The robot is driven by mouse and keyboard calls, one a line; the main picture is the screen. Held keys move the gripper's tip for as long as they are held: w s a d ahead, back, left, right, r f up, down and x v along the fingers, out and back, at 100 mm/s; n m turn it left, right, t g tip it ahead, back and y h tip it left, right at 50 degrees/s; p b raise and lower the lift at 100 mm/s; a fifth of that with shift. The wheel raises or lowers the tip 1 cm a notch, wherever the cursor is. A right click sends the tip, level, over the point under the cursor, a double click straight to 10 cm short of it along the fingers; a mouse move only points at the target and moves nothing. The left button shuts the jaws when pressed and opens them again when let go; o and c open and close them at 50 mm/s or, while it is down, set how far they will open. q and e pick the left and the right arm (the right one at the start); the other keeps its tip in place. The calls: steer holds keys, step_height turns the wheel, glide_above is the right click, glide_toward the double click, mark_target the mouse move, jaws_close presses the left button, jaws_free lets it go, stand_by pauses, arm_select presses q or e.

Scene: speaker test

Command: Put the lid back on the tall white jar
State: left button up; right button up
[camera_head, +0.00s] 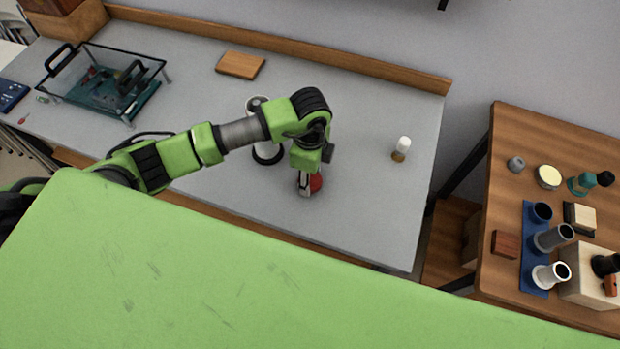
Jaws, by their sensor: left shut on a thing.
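My left gripper (307,188) is low over the grey table, right of the table's middle. A tall white cylinder with a dark base (267,151) stands upright on the table, left of the gripper. It looks like the tall white jar. My left arm crosses in front of it and hides its middle. My right gripper is not in view.
The grey table (370,200) has a wooden back ledge. A wire-framed bin (104,82) stands at left, a wooden block (240,65) at the back and a small white-topped bottle (402,149) at right. A separate wooden table (510,135) at right holds several cups and blocks.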

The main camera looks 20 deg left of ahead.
arm_select(q)
steer(key=shift+r, duration=0.45)
step_height(320, 180, up, 2)
steer(key=shift+r, duration=0.25)
steer(key=s+d+r, duration=0.6)
steer(key=s+r, duration=0.3)
steer(key=s, duration=0.3)
steer(key=shift+s+r+b, duration=0.3)
steer(key=shift+b, duration=0.15)
